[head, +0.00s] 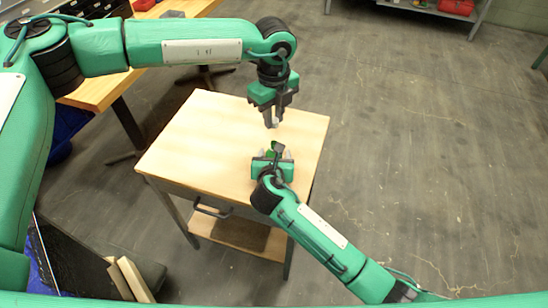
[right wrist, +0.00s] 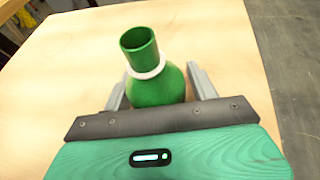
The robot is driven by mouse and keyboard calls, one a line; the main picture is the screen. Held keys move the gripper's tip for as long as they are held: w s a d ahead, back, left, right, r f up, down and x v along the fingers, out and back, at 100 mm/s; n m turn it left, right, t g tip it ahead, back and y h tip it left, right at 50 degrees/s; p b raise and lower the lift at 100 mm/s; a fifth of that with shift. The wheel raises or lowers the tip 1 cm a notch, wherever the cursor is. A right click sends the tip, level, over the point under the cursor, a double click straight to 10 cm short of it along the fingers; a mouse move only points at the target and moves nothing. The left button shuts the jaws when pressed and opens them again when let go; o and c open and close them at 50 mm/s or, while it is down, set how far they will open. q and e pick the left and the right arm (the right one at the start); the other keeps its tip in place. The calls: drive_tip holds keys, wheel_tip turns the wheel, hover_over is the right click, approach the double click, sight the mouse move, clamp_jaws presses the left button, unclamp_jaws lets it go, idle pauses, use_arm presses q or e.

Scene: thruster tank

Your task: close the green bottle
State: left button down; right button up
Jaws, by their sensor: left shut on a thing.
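The green bottle (right wrist: 158,84) stands upright on the small wooden table, with a round body, a pale ring at the base of its neck and an open, uncovered mouth. In the head view its dark green neck (head: 277,147) shows just beyond my right gripper (head: 273,157). In the right wrist view my right gripper's (right wrist: 158,78) grey fingers stand on both sides of the body, with a narrow gap at the right. My left gripper (head: 272,121) points down above and beyond the bottle. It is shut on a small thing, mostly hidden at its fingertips.
The small table (head: 215,135) is otherwise bare, with a handle (head: 212,211) on its front and a lower shelf (head: 235,235). A longer wooden bench (head: 97,92) stands at the back left. A shelf with red boxes (head: 456,7) is at the back right. Open floor lies to the right.

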sight(274, 143)
drive_tip(key=c, duration=1.2)
use_arm(q)
drive_tip(key=shift+f, duration=2.5)
use_arm(e)
drive_tip(key=shift+o, duration=0.2)
use_arm(q)
drive_tip(key=shift+f, duration=0.1)
drive_tip(key=shift+f, duration=0.8)
drive_tip(key=shift+f, duration=0.65)
drive_tip(key=c, duration=1.2)
unclamp_jaws()
wheel_tip(274, 143, up, 12)
drive_tip(key=shift+r, duration=0.1)
